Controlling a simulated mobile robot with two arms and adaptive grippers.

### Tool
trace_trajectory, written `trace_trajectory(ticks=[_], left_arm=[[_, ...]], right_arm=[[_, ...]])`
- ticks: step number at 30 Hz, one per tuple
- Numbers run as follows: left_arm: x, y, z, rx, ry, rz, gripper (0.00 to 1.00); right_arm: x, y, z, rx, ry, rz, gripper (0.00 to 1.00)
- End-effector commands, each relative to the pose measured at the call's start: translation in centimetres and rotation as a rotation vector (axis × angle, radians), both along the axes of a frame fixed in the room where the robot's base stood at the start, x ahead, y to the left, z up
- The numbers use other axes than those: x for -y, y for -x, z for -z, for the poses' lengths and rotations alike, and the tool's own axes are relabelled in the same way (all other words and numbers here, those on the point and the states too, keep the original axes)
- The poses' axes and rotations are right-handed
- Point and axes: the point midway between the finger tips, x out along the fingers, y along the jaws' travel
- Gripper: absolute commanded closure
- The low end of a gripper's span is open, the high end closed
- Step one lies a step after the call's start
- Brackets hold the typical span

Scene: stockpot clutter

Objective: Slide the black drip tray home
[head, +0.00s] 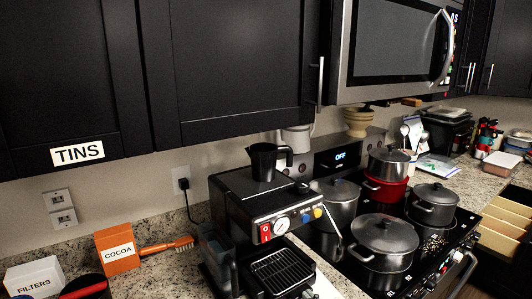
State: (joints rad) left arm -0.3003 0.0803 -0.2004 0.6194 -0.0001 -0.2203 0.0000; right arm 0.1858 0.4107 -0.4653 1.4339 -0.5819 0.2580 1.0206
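The black drip tray (272,274) with its slatted metal grate is at the foot of the black espresso machine (262,207), at the bottom centre of the head view. Its front edge runs close to the bottom of the picture. I cannot tell how far it sticks out from the machine. A black jug stands on top of the machine.
A cocoa box (118,250), an orange brush (167,246) and a filters box (35,278) are left of the machine. Several pots, including a lidded pot (384,241), crowd the stove to its right. An open drawer (500,232) is at the far right.

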Motion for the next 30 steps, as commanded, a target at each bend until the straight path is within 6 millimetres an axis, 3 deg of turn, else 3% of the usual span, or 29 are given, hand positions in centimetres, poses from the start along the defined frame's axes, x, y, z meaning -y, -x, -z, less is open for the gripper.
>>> trace_trajectory(ticks=[30], left_arm=[[0.0,-0.1,0.5,0.002,0.0,0.0,0.6]], right_arm=[[-1.5,-2.3,-0.1,0.002,-0.001,0.0,1.0]])
